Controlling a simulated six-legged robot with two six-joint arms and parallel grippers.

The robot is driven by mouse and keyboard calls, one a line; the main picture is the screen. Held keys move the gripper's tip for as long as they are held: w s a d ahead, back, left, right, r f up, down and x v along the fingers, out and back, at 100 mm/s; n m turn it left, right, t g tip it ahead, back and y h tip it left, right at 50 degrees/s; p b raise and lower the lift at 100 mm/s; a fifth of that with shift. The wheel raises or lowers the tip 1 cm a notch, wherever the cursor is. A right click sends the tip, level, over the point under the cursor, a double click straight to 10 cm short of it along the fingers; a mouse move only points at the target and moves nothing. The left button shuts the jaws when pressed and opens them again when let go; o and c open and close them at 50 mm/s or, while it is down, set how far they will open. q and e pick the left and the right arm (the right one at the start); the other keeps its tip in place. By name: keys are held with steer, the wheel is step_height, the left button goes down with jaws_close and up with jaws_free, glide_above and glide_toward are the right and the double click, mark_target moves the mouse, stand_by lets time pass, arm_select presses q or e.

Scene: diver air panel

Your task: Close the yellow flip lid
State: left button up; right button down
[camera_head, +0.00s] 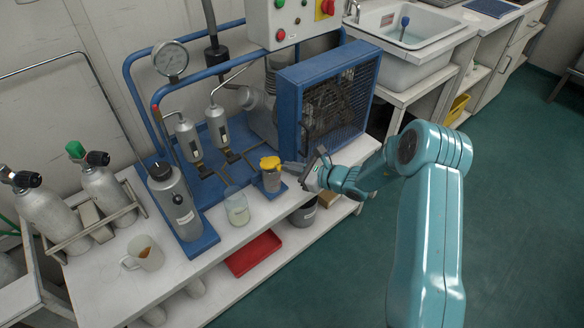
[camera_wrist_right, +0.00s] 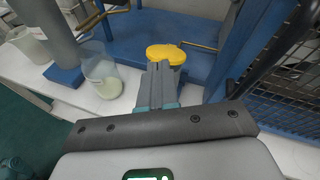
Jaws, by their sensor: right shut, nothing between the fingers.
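In the right wrist view the lid (camera_wrist_right: 166,52) is a yellow disc just beyond my fingertips. It looks roughly flat, but I cannot tell if it is fully seated. My right gripper (camera_head: 288,166) comes in from the right, shut and empty, with its tips at the lid's right side. In the wrist view the fingers (camera_wrist_right: 163,72) cover most of the canister; contact is unclear. My left gripper is not in view.
A glass beaker (camera_head: 237,207) of pale liquid stands left of the canister, with a grey cylinder (camera_head: 174,202) further left. The blue compressor frame (camera_head: 325,95) rises behind. A mug (camera_head: 143,254) is at the left, and a red tray (camera_head: 254,253) lies below the bench top.

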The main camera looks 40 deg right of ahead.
steer(key=shift+w+r+g+p, duration=0.15)
steer(key=shift+r+g+p, duration=0.25)
steer(key=shift+r+g, duration=0.1)
stand_by(1.1)
